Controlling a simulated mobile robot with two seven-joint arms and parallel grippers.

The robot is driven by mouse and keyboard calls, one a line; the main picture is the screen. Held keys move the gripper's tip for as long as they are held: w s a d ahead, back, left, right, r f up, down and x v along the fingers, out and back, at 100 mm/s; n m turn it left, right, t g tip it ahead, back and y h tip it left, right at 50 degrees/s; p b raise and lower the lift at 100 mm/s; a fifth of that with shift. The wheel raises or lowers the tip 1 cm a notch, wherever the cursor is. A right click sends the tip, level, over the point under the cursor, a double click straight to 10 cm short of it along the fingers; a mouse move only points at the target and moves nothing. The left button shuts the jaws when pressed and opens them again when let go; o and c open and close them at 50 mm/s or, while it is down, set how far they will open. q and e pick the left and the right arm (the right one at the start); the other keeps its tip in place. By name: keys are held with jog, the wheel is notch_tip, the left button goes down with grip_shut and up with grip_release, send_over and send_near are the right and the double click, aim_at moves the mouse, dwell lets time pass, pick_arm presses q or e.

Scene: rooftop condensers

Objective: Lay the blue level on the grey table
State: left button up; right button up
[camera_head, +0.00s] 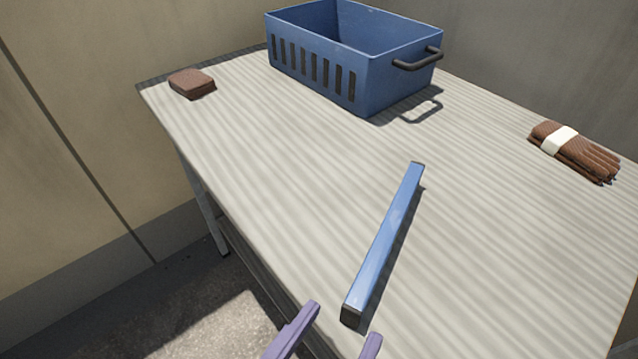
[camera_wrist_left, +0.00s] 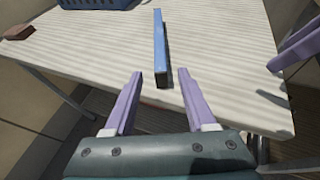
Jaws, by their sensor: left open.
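The blue level (camera_head: 388,240) is a long bar with dark end caps. It lies flat on the grey table (camera_head: 480,240), its near end close to the table's front edge. It also shows in the left wrist view (camera_wrist_left: 160,45). My left gripper (camera_head: 345,321) has purple fingers, open and empty, just short of the level's near end. In the left wrist view its fingertips (camera_wrist_left: 160,74) stand apart, with the level's near end between them in the picture and not gripped. Part of my right gripper (camera_wrist_left: 296,48) shows at the right edge of that view; its opening is unclear.
A blue crate (camera_head: 315,85) with slotted sides and a dark handle stands at the back of the table. A brown block (camera_head: 192,83) lies at the back left. Brown gloves (camera_head: 580,158) with a pale band lie at the right. The table around the level is clear.

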pick_arm(q)
jog(key=w+a+r+n+g+y, duration=0.15)
jog(key=a+n+y, duration=0.25)
jog(key=a+n, duration=0.45)
jog(key=w+a+n+y, duration=0.25)
jog(key=a+n, duration=0.25)
jog(key=n, duration=0.6)
jog(key=s+a+n+g, duration=0.3)
jog(key=s+n, duration=0.1)
jog(key=n, duration=0.6)
jog(key=s+a+n+g, duration=0.3)
jog(key=s+n, duration=0.2)
jog(key=n, duration=0.5)
jog(key=shift+s+r+g, duration=0.15)
jog(key=shift+s+g, duration=0.15)
jog(key=shift+g, duration=0.05)
jog(key=shift+n, duration=0.25)
